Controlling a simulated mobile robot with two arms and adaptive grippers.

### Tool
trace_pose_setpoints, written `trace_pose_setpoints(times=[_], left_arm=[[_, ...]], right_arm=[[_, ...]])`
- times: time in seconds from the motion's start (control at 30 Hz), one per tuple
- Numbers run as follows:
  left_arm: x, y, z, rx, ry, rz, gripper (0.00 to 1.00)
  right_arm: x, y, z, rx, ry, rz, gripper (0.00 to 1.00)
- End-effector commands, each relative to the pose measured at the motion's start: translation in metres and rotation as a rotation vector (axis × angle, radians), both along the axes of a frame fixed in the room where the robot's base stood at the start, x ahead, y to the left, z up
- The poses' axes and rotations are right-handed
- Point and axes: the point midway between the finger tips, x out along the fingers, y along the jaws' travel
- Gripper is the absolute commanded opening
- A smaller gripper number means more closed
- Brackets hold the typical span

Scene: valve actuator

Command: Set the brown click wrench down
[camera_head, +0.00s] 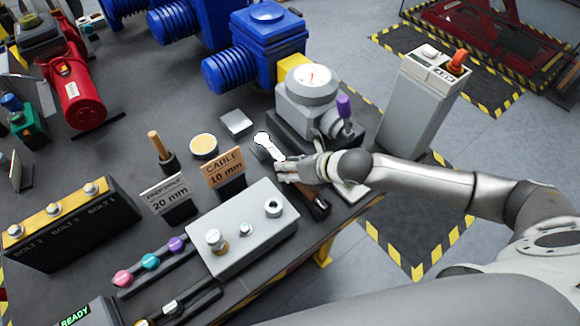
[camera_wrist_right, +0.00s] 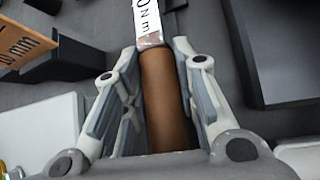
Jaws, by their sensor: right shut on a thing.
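The brown click wrench (camera_wrist_right: 166,95) is between the fingers of my right gripper (camera_wrist_right: 158,85), which is shut on its brown handle in the right wrist view. A white label with dark letters shows on its shaft. In the head view my right gripper (camera_head: 290,172) reaches in from the right over the table, with the wrench's pale head (camera_head: 263,140) pointing up and left. The handle's dark brown end (camera_head: 318,208) shows below the gripper. I cannot tell whether the wrench touches the table. My left gripper is not in view.
The orange "CABLE 10 mm" sign (camera_head: 223,173) and a grey block with fittings (camera_head: 243,232) stand left of and below the gripper. The gauge unit (camera_head: 308,92) stands above it. The dark table (camera_head: 110,160) also holds blue machinery and a bolt rack (camera_head: 70,228).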

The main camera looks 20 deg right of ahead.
Motion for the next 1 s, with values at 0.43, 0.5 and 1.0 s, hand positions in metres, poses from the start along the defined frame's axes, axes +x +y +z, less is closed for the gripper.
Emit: trace_pose_setpoints(times=[0.43, 0.5, 1.0], left_arm=[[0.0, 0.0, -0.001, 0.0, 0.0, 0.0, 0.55], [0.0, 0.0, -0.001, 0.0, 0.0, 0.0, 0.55], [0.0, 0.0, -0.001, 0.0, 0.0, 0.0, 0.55]], right_arm=[[0.0, 0.0, 0.0, 0.001, -0.002, -0.001, 0.52], [-0.001, -0.001, -0.003, -0.002, 0.004, -0.001, 0.52], [-0.032, -0.025, 0.035, -0.005, -0.001, 0.001, 0.52]])
